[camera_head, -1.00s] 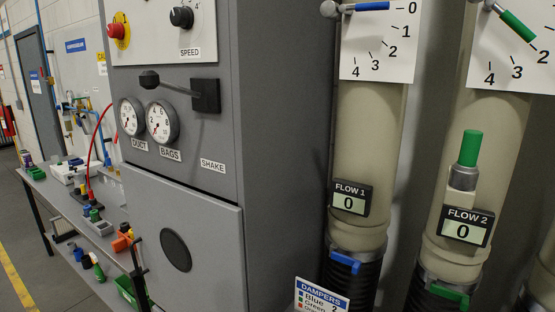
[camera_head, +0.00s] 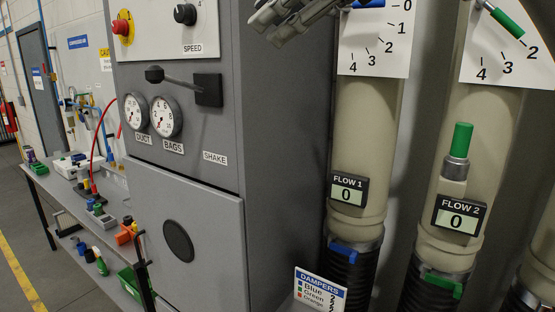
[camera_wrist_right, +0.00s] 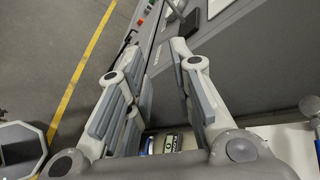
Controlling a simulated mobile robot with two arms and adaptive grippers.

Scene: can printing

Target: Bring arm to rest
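My right gripper (camera_head: 265,30) is at the top of the head view, in front of the grey cabinet (camera_head: 290,120) and left of the first dial plate. In the right wrist view, my right gripper (camera_wrist_right: 155,55) has its fingers apart with nothing held between them. The blue damper handle (camera_head: 370,4) is near the 0 mark, partly cut off by the frame's top edge. The green damper handle (camera_head: 507,23) points near 2. My left gripper is in neither view.
Two beige pipes (camera_head: 370,125) (camera_head: 490,110) carry flow displays (camera_head: 348,190) (camera_head: 459,215) reading 0. The cabinet has gauges, a shake lever (camera_head: 180,80), a speed knob (camera_head: 185,14) and a red button (camera_head: 122,28). A cluttered bench (camera_head: 62,195) stands left; the floor beyond is clear.

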